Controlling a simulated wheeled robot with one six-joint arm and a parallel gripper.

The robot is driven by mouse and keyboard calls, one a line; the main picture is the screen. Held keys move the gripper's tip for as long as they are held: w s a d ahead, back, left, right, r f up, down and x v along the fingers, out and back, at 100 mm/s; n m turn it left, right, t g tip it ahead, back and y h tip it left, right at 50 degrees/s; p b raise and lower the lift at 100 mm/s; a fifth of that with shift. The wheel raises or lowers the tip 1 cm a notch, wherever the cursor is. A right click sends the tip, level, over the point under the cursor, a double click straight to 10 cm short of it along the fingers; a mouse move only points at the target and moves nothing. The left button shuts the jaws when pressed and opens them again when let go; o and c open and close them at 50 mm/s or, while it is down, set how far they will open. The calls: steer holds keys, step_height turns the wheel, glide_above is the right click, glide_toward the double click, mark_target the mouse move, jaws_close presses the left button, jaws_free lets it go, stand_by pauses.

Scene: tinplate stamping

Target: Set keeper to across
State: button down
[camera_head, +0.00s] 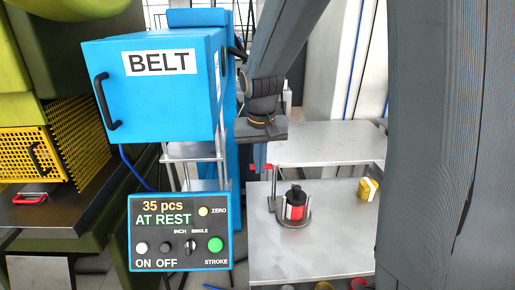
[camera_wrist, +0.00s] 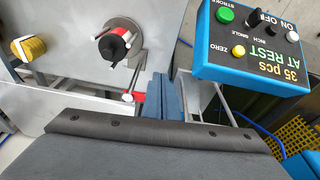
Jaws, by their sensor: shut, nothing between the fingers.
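My gripper (camera_head: 260,158) points down beside the metal stand, with its blue fingers shut and empty; they also show in the wrist view (camera_wrist: 160,95). A small red bar (camera_head: 268,167) sits at the top of a thin post, close to the fingers, and may be the keeper. In the wrist view the red bar (camera_wrist: 138,96) has a pale tip and lies just left of the fingers. I cannot tell whether they touch, and the fingers partly hide it. A red cylinder with a black top (camera_head: 296,208) stands in a round metal holder (camera_head: 288,222) by the post.
A blue control box (camera_head: 180,232) reads "35 pcs AT REST". A blue cabinet marked BELT (camera_head: 150,90) stands above it. A yellow banded roll (camera_head: 368,189) lies on the right of the grey table (camera_head: 330,258). A grey shelf (camera_head: 320,145) lies behind.

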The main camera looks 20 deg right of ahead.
steer(key=w+d+r+m+t, duration=0.1)
steer(key=w+d+r+m, duration=0.1)
steer(key=w+r, duration=0.6)
steer(key=w+d, duration=0.1)
steer(key=w, duration=0.3)
steer(key=shift+d+r+m+h+p, duration=0.15)
steer(key=shift+d+m+h+p, duration=0.15)
steer(key=shift+h, duration=0.1)
steer(key=shift+w, duration=0.1)
step_height(320, 180, down, 10)
steer(key=p, duration=0.4)
steer(key=shift+s+a+p, duration=0.15)
steer(key=shift+s+p, duration=0.1)
steer(key=shift+p, duration=0.15)
